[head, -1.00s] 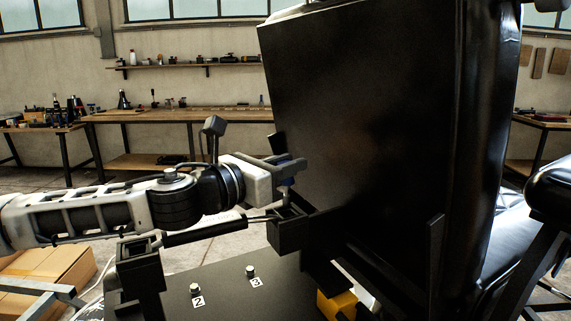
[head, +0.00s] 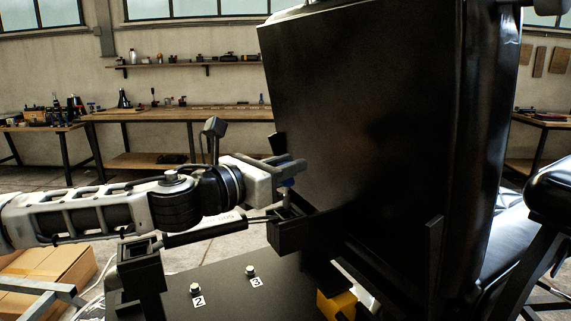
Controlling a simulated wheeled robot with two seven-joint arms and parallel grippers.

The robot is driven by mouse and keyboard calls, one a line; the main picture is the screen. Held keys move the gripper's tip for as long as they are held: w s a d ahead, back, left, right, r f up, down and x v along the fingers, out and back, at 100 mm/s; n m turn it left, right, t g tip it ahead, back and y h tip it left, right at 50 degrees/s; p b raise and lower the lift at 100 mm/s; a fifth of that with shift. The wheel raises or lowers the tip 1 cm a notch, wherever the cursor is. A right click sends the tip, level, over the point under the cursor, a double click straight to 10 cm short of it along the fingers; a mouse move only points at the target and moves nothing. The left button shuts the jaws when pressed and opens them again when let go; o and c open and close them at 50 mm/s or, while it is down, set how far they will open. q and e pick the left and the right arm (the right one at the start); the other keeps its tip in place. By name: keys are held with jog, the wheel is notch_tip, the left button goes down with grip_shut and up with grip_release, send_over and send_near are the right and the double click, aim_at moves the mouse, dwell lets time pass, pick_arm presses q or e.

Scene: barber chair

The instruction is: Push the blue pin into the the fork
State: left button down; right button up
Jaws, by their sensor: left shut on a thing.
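My left gripper (head: 288,175) reaches in from the left to the lower left edge of the black chair back (head: 370,130). My right gripper is not in view.
A black plate (head: 225,290) with two silver knobs, labelled 2 and 3, lies below the arm. A yellow block (head: 335,304) is under the chair. A cardboard box (head: 50,272) stands at lower left. Workbenches (head: 180,115) line the far wall.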

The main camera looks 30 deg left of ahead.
aim_at(286, 182)
pick_arm(q)
jog(key=shift+f, duration=0.1)
jog(key=shift+f, duration=0.1)
jog(key=shift+f+b, duration=0.35)
jog(key=shift+b, duration=0.1)
jog(key=shift+f+b, duration=0.75)
jog(key=shift+f, duration=0.2)
jog(key=shift+r, duration=0.1)
jog(key=shift+r+p, duration=1)
jog(key=shift+p, duration=0.15)
jog(key=shift+p, duration=0.3)
dwell(0.9)
